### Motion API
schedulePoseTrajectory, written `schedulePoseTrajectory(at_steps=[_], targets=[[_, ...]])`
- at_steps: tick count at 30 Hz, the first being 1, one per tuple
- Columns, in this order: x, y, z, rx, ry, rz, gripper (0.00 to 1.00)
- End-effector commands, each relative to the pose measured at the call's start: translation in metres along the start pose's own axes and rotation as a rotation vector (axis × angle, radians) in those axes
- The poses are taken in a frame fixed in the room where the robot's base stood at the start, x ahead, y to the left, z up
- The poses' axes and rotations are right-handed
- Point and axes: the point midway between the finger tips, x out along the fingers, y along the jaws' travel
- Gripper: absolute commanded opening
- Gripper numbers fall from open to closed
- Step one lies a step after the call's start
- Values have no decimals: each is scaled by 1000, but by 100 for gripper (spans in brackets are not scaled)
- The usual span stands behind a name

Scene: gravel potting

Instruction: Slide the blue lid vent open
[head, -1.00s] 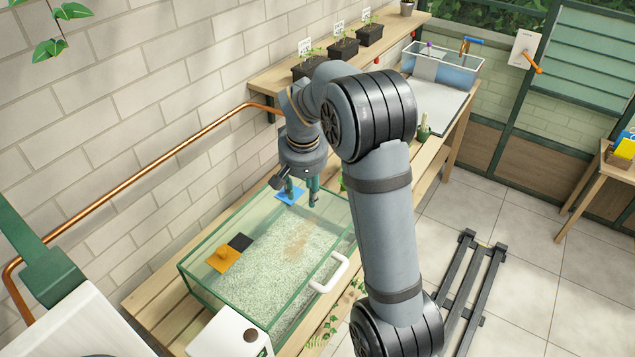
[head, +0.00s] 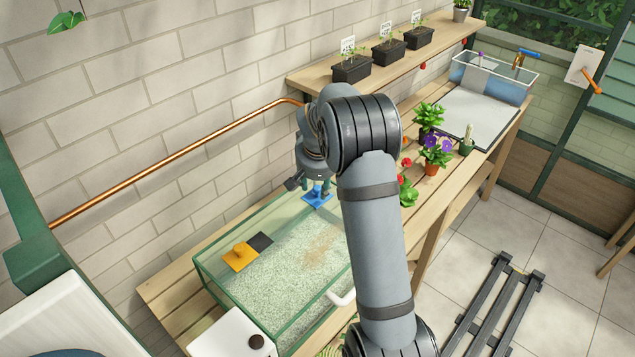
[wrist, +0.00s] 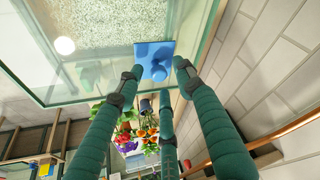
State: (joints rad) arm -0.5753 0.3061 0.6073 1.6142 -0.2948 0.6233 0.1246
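The blue lid vent (head: 318,201) is a flat square plate with a raised knob on the clear lid of the glass tank (head: 225,290), near its far end. In the wrist view the blue vent (wrist: 150,50) and its round knob show just beyond my fingertips. My gripper (head: 316,186) is above the blue vent. In the wrist view the green fingers of my gripper (wrist: 160,76) are spread, with the knob between their tips in the picture. I cannot tell whether they touch it. No dark opening shows beside the blue plate.
An orange vent (head: 240,257) with a knob sits on the lid's near left, beside a dark square (head: 260,243). Pale gravel fills the tank. Potted flowers (head: 437,150) stand behind on the bench, and a white handle (head: 341,298) is at the tank's front.

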Motion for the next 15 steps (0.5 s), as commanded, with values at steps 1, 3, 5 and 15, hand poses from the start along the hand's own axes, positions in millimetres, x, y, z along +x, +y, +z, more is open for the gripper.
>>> schedulePoseTrajectory(at_steps=[1, 3, 5, 15], targets=[[3, 0, 0, 0, -1, 0, 37], [6, 0, 1, 1, -1, 0, 37], [8, 1, 0, 1, 1, 0, 37], [8, 1, 1, 0, 0, 0, 30]])
